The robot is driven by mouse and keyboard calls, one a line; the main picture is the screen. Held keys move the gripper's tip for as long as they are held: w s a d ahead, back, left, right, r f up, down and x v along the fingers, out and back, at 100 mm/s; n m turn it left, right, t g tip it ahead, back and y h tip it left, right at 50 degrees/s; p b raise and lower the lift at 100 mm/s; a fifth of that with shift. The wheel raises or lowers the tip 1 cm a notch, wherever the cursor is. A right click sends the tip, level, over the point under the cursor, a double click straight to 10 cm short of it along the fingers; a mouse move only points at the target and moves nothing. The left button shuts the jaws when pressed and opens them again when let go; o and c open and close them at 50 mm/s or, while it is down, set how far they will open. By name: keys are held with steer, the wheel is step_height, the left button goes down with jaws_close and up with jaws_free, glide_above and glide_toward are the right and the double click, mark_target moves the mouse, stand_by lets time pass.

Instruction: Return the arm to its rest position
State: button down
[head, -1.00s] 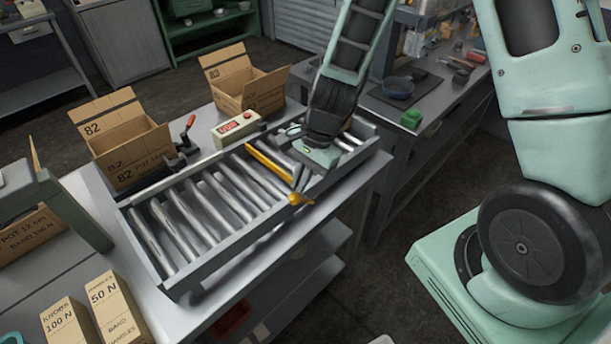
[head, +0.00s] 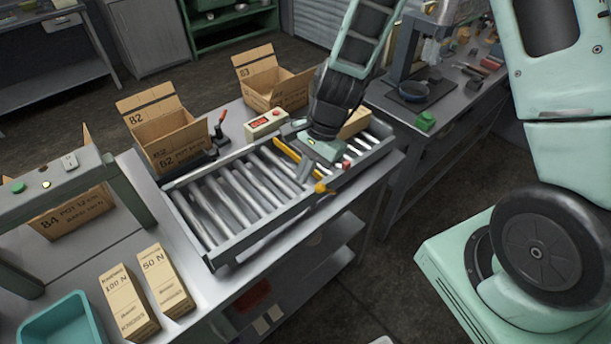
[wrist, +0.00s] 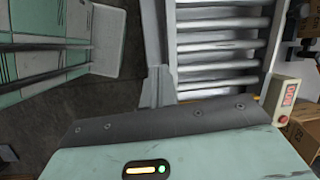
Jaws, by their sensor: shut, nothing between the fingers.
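My gripper (head: 303,172) hangs over the right half of the roller conveyor (head: 225,245), near the yellow bar (head: 286,150). It points down, shut and empty. In the wrist view its grey fingers (wrist: 157,88) are together, with the rollers (wrist: 215,50) to their right. My arm comes down to it from the top of the head view. The gap between the fingertips and the rollers is hard to judge.
A tan block (head: 355,122) shows behind my gripper at the conveyor's right end. A red-display box (head: 265,124) and open cartons (head: 165,135) stand behind the conveyor. Two narrow boxes (head: 128,300) and a teal bin (head: 62,325) are front left. Another bench (head: 440,150) stands right.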

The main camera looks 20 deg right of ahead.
steer(key=shift+w+d, duration=0.15)
stand_by(0.3)
steer(key=s+a+r+n+b, duration=0.1)
steer(key=s+a+n+b, duration=0.6)
steer(key=s+n+b, duration=0.25)
steer(key=s+d+n+h+b, duration=0.1)
steer(key=s+n+h+b, duration=0.2)
steer(key=s+n+b, duration=0.3)
steer(key=s+n, duration=0.4)
steer(key=n, duration=0.1)
steer(key=shift+s+d, duration=0.2)
steer(key=shift+d, duration=0.1)
steer(key=shift+f, duration=0.1)
